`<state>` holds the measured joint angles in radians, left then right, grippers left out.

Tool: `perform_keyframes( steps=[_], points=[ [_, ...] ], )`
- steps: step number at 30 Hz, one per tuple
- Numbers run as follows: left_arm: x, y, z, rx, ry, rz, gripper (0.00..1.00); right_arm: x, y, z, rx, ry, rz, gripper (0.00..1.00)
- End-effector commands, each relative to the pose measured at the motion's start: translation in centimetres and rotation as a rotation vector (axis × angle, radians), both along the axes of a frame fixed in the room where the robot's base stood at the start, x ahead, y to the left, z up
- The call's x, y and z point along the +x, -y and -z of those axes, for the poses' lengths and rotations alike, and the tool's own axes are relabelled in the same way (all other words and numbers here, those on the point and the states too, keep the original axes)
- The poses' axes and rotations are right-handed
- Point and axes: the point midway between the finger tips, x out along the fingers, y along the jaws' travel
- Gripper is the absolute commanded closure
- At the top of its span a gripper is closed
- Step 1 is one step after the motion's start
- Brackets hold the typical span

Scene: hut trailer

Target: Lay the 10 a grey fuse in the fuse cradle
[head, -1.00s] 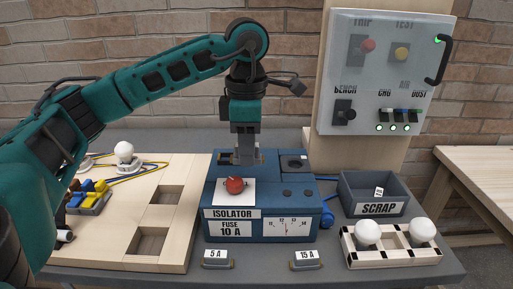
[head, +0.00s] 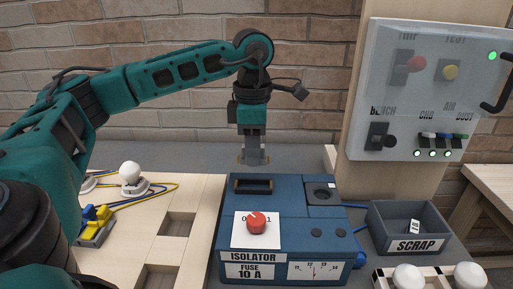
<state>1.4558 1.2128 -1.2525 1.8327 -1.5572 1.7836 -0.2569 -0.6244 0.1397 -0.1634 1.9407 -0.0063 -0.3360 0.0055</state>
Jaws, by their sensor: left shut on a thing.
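My left gripper (head: 252,160) points straight down and is shut on a small grey piece with brownish ends, which I take to be the 10 A grey fuse (head: 240,159); the fingers hide most of it. It is held above and behind the fuse cradle (head: 253,185), apart from it. The cradle is a dark slot with brass-coloured ends at the back left of the blue isolator box (head: 231,229), and it looks empty. The box front carries a "FUSE 10 A" label (head: 250,271). My right gripper is not in view.
A red isolator knob (head: 256,226) stands on a white plate in front of the cradle. A scrap bin (head: 381,222) and white bulbs (head: 408,277) are at right. The switch panel (head: 428,90) rises behind. A wooden board (head: 199,194) lies at left.

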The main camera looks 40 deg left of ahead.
Motion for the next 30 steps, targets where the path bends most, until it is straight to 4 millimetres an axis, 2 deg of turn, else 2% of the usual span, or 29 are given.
perform_keyframes(
  steps=[13, 30],
  points=[
    [0.0, 0.0, 0.1, -0.001, -0.002, -0.001, 0.89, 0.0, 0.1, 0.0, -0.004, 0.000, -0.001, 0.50],
    [0.0, 0.0, 4.1, -0.001, -0.002, 0.000, 0.89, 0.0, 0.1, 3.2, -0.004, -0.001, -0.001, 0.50]
  ],
)
